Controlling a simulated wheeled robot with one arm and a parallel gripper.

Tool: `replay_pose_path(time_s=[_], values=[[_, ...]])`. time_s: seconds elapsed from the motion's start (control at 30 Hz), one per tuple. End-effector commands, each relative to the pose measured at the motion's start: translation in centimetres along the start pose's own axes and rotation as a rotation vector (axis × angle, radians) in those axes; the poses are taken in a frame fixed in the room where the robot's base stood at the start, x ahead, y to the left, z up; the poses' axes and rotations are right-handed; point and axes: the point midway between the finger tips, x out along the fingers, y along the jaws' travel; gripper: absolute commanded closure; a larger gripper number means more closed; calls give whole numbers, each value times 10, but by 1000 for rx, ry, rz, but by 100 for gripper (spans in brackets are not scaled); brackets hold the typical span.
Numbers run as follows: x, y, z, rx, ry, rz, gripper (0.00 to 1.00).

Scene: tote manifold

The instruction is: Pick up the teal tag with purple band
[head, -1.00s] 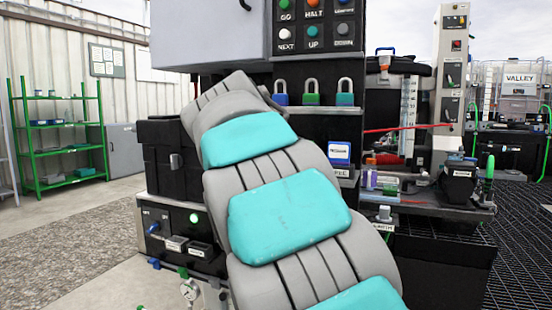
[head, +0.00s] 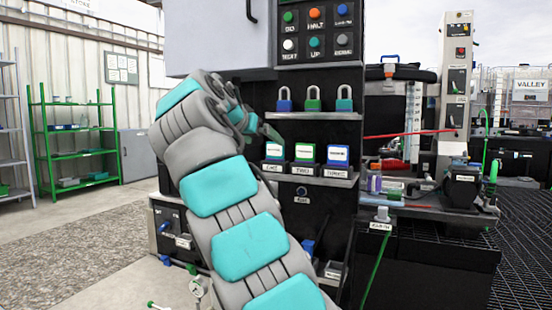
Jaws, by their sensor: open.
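Three small upright tags with white faces stand in a row on a shelf of the black panel. The left tag (head: 274,152) has a teal-looking edge, the middle one (head: 305,153) is green and the right one (head: 338,155) is blue. I cannot make out a purple band on any of them. My gripper (head: 269,133) is at the end of my arm, a little above and left of the left tag. It is small and partly hidden by my wrist, open, with nothing seen in it.
Blue, green and teal padlocks (head: 313,105) stand on the shelf above (head: 312,116). A button panel (head: 316,31) is over them. A bench at right holds a purple-capped vial (head: 375,184) and other small items. Green shelving (head: 75,150) stands far left, with open floor before it.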

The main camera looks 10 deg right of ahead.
Motion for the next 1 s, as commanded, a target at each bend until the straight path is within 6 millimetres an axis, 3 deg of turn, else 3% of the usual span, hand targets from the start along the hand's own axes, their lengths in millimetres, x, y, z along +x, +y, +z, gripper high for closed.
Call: replay_pose_path(time_s=[0.27, 0.5, 0.77, 1.0], values=[[24, 3, -3, 1, 0, 1, 0], [58, 5, -4, -3, -4, 2, 0], [61, 5, -5, -2, -1, 1, 0], [61, 5, -5, -2, -1, 1, 27]])
